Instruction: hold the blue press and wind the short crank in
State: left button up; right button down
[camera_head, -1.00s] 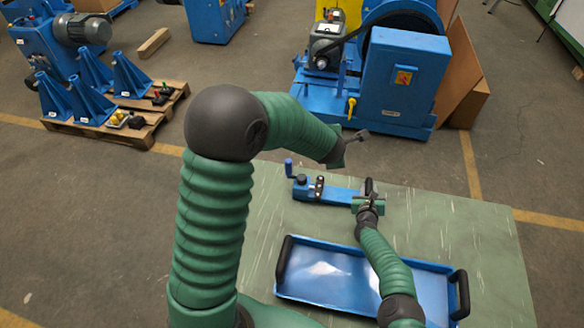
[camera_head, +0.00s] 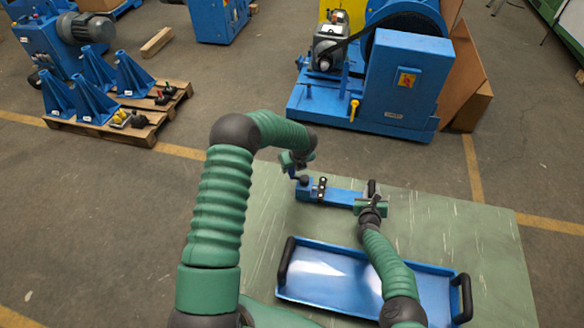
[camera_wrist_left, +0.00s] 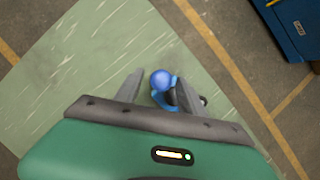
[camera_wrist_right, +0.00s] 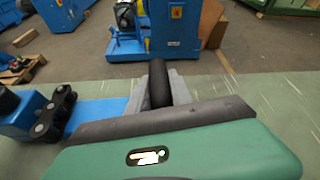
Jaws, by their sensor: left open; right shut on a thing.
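The blue press (camera_head: 342,196) lies on the green table, with a black upright handle (camera_head: 371,186) at its right end and the short crank at its left end. My right gripper (camera_wrist_right: 159,82) is shut on the black handle, which stands between its fingers. The crank's blue knob (camera_wrist_left: 161,79) shows between the spread fingers of my left gripper (camera_wrist_left: 159,76). That gripper is open and is over the crank; I cannot tell whether a finger touches the knob. In the head view the left gripper (camera_head: 293,165) partly hides the knob. A roller chain (camera_wrist_right: 54,113) shows on the press.
A blue tray (camera_head: 325,299) with black handles lies on the table in front of the press, partly under my right arm. The table (camera_head: 470,230) is clear at the right. Blue machines (camera_head: 405,85) and a pallet (camera_head: 160,110) stand on the floor beyond.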

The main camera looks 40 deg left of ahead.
pick_arm(q)
jog(key=shift+x, duration=0.95)
grip_shut()
jog(key=shift+w, duration=0.1)
